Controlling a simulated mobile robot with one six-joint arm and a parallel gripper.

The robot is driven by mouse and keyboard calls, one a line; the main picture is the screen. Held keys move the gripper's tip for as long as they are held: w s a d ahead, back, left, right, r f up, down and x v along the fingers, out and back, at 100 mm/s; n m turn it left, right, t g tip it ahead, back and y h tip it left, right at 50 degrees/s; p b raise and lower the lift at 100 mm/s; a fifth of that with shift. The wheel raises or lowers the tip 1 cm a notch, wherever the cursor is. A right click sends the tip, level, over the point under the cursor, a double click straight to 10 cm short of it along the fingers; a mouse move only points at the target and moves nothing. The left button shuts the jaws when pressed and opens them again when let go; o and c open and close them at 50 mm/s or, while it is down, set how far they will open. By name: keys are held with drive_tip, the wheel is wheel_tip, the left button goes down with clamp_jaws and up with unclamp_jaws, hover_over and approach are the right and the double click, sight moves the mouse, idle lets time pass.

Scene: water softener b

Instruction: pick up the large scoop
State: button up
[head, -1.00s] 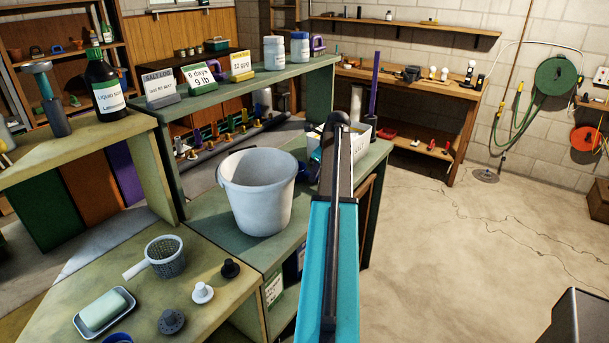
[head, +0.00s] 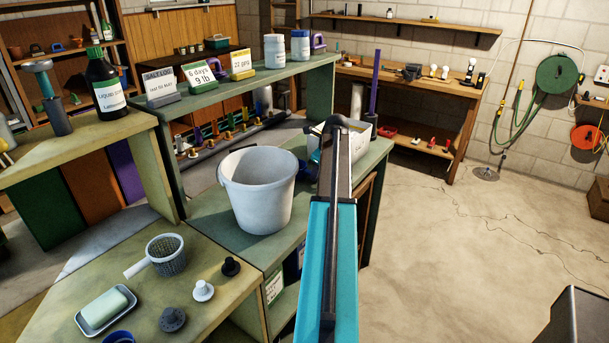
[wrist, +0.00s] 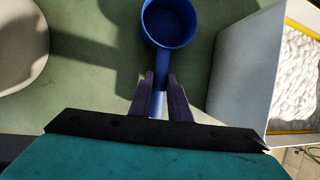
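The large scoop, a dark blue round cup with a straight handle, is at the top middle of the wrist view (wrist: 170,24). In the head view it shows only in part, as a dark blue patch (head: 304,171) right of the bucket. My gripper (wrist: 161,78) has its two dark fingers on either side of the handle, with no clear gap left; it looks shut on the handle. The cup sticks out beyond the fingertips, over the green bench top. I cannot tell whether the scoop touches the bench. My arm hides much of this spot in the head view.
A grey bucket (head: 257,191) stands close on the left. A white box of white granules (wrist: 242,65) stands close on the right. A strainer (head: 166,256), a soap dish (head: 104,309) and knobs lie on the front bench.

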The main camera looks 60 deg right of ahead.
clamp_jaws()
drive_tip(key=shift+r+b, duration=0.5)
drive_tip(key=shift+r, duration=1.1)
drive_tip(key=shift+s+a+r, duration=0.1)
drive_tip(key=shift+s+a, duration=0.05)
drive_tip(key=shift+s, duration=0.1)
drive_tip(key=s+a+r+b, duration=0.1)
drive_tip(key=s+a+b, duration=0.1)
drive_tip(key=s+a, duration=0.6)
drive_tip(key=shift+s+a+r+b, duration=0.15)
drive_tip(key=shift+s+r+b, duration=0.2)
drive_tip(key=shift+s, duration=2.15)
drive_tip(key=shift+s+f, duration=0.1)
